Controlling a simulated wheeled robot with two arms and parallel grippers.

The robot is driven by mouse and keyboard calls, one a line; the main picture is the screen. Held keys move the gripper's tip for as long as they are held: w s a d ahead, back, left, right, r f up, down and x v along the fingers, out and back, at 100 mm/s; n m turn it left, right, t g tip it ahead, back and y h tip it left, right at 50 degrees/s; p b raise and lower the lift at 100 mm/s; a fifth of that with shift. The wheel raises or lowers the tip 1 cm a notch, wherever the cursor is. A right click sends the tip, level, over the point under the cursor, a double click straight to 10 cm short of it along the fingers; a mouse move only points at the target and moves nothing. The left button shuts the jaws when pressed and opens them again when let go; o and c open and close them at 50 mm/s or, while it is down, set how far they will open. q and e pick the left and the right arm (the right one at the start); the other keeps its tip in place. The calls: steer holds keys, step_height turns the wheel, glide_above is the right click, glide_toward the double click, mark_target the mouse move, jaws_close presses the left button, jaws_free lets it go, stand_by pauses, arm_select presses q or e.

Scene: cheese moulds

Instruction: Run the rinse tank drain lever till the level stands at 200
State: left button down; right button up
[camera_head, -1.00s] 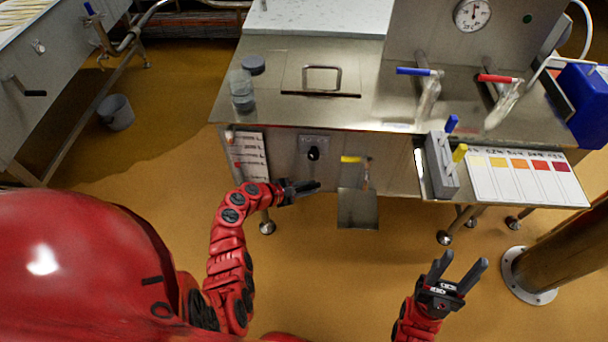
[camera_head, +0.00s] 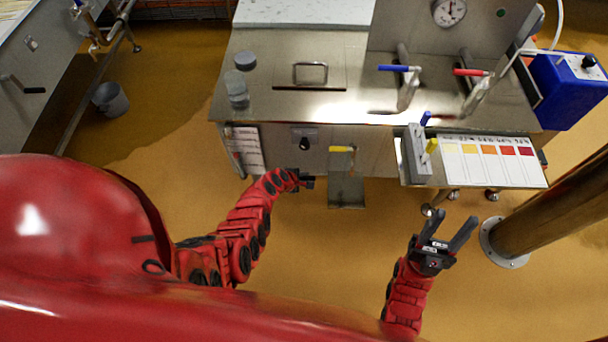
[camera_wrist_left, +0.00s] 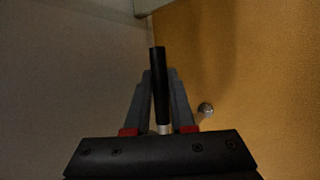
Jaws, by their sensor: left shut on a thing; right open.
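A black handle with a silver stem (camera_wrist_left: 160,90) stands between the fingers of my left gripper (camera_wrist_left: 160,100) in the left wrist view. The gripper is shut on it. In the head view my left gripper (camera_head: 307,182) is low at the tank's front, below a black knob (camera_head: 304,143); the held handle cannot be made out there. The steel tank bench (camera_head: 285,105) carries a white card with red marks (camera_head: 247,148) at its front left; its figures are too small to read, and I cannot tell the level. My right gripper (camera_head: 449,232) is open and empty above the floor.
A yellow-handled valve (camera_head: 342,149) sits just right of my left gripper, above a steel plate (camera_head: 346,190). A colour chart (camera_head: 487,165) juts out at the front right. A pillar (camera_head: 545,215) stands right of my right gripper.

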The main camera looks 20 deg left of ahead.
mark_target(303, 178)
stand_by(0.4)
arm_select(q)
steer(key=c, duration=1.1)
jaws_free()
steer(key=shift+f, duration=0.1)
steer(key=shift+o, duration=0.2)
steer(key=shift+s+r+p, duration=0.35)
steer(key=shift+r+p, duration=0.1)
steer(key=shift+r, duration=0.05)
steer(key=p+v, duration=0.2)
steer(key=v, duration=0.3)
steer(key=shift+a, duration=0.15)
steer(key=v, duration=1.1)
steer(key=shift+b, duration=0.35)
